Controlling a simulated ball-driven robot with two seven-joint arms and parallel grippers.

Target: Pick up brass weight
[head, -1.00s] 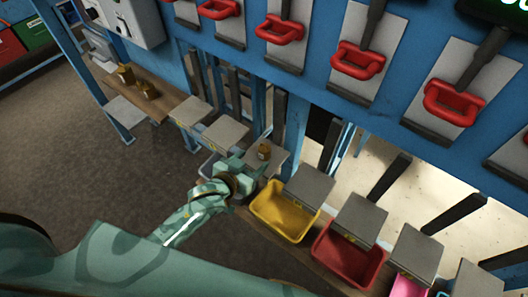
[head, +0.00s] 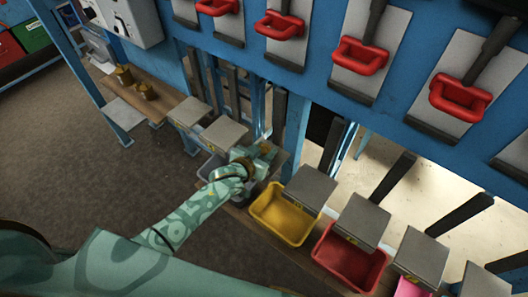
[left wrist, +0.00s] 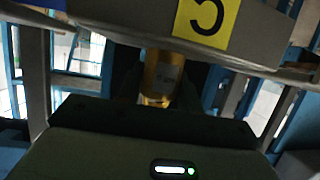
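A brass weight (left wrist: 161,76) stands between the two dark fingers of my left gripper in the left wrist view. In the head view my left gripper (head: 262,156) is at the grey plate (head: 280,160) left of the yellow bin, and it mostly hides that weight. The fingers flank the weight closely. I cannot tell whether they press on it. Two more brass weights, one (head: 124,75) and another (head: 147,91), stand on the wooden shelf at the left. My right gripper is not in view.
A yellow bin (head: 262,228) and a red bin (head: 325,268) sit below the row of grey plates. Red handles (head: 358,57) line the blue wall. The floor at left is clear.

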